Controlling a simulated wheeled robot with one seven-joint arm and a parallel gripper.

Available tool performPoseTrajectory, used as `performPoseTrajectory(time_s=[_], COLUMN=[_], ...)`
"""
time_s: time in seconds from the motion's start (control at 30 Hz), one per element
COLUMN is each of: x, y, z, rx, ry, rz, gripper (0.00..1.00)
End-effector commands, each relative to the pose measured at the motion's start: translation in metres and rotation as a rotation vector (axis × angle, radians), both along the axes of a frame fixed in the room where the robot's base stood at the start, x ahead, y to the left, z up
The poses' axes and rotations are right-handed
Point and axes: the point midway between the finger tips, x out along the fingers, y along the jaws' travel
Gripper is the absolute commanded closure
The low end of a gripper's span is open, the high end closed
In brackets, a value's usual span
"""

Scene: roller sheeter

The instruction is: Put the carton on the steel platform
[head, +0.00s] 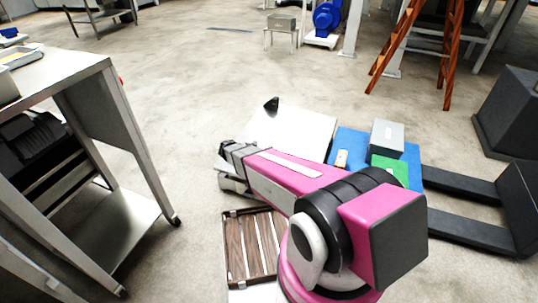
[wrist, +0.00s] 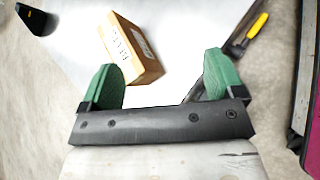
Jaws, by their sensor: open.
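The carton (wrist: 130,47) is a brown box with dark print on its faces. In the wrist view it appears to rest tilted in the picture on a bright, pale surface, the steel platform (wrist: 75,50). In the head view this platform (head: 300,128) is the pale sheet beyond my arm, and the carton cannot be made out there. My gripper (wrist: 159,62) is open, with its green fingers wide apart. The carton lies just beyond the fingers, nearer the left one, and is not held. Whether the left finger touches it is unclear.
A black object (head: 271,105) sits at the platform's far corner. A blue surface (head: 350,143) with a grey box (head: 387,136) and a green item (head: 390,168) is at right. A slatted wooden crate (head: 250,245) is in front. A steel table (head: 90,75) stands left; floor beyond is open.

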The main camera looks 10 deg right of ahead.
Motion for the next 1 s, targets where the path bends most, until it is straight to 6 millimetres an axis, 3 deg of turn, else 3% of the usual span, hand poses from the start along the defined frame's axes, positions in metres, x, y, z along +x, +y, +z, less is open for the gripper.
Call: performPoseTrajectory(time_s=[0.03, 0.2, 0.5, 0.7, 1.0], x=[-0.024, -0.078, -0.167, -0.194, -0.196], y=[-0.018, -0.051, -0.070, -0.066, -0.064], z=[0.021, 0.065, 0.139, 0.168, 0.173], rx=[0.082, 0.360, 0.777, 0.922, 0.952], ry=[-0.042, -0.184, -0.373, -0.416, -0.423], rz=[-0.103, -0.471, -1.134, -1.400, -1.463], gripper=[0.13, 0.13, 0.13, 0.13, 0.13])
